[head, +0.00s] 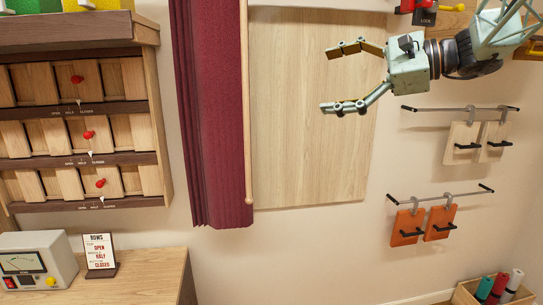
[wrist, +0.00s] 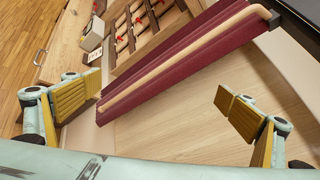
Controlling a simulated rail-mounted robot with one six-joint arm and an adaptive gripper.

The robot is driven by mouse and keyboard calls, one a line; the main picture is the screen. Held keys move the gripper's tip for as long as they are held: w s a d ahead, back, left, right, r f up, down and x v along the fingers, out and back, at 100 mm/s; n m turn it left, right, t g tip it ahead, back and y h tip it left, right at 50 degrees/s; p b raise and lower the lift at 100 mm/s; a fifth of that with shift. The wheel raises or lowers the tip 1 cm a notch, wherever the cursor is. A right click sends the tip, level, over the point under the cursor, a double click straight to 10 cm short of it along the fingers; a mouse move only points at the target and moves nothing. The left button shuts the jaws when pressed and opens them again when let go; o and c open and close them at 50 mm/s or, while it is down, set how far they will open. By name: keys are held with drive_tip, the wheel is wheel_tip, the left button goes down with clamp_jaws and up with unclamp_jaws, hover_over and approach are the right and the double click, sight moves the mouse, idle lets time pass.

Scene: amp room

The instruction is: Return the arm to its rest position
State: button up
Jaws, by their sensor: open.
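My gripper (head: 340,78) is at the upper right of the head view, reaching left from my arm in front of a pale wooden wall panel. Its two fingers are wide apart and nothing is between them. In the wrist view my gripper (wrist: 155,105) shows a yellow-padded finger at each side, with the wooden panel (wrist: 160,140) and the maroon curtain (wrist: 170,60) beyond the gap. The panel (head: 300,150) is also in the head view. I cannot tell how far the fingers are from the panel.
The curtain (head: 212,120) with its wooden rod hangs left of the panel. A cabinet of sliding panels with red knobs (head: 88,134) is at the left. Below are a meter box (head: 40,262) and a sign (head: 100,255). Rails with hanging tags (head: 407,226) are at the right.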

drive_tip(key=s+a+f+n+g+h, duration=0.25)
drive_tip(key=s+f, duration=0.45)
drive_tip(key=s, duration=0.6)
drive_tip(key=s+a+f+n+g+h, duration=0.1)
drive_tip(key=s+a+f+n+h, duration=0.4)
drive_tip(key=s, duration=0.7)
drive_tip(key=s+d+f+n+h, duration=0.2)
drive_tip(key=s+d+f, duration=0.2)
drive_tip(key=s, duration=0.3)
drive_tip(key=s+d+f+n+h, duration=0.2)
drive_tip(key=s+d+f, duration=0.3)
drive_tip(key=s, duration=0.3)
drive_tip(key=s+d+f+n+h, duration=0.2)
drive_tip(key=s+d+f, duration=0.3)
drive_tip(key=s, duration=0.3)
drive_tip(key=shift+s+d+n+b, duration=0.15)
drive_tip(key=shift+d+n+b, duration=0.15)
drive_tip(key=shift+n, duration=0.15)
drive_tip(key=shift+a+t, duration=0.1)
drive_tip(key=shift+t, duration=0.15)
drive_tip(key=shift+c, duration=0.9)
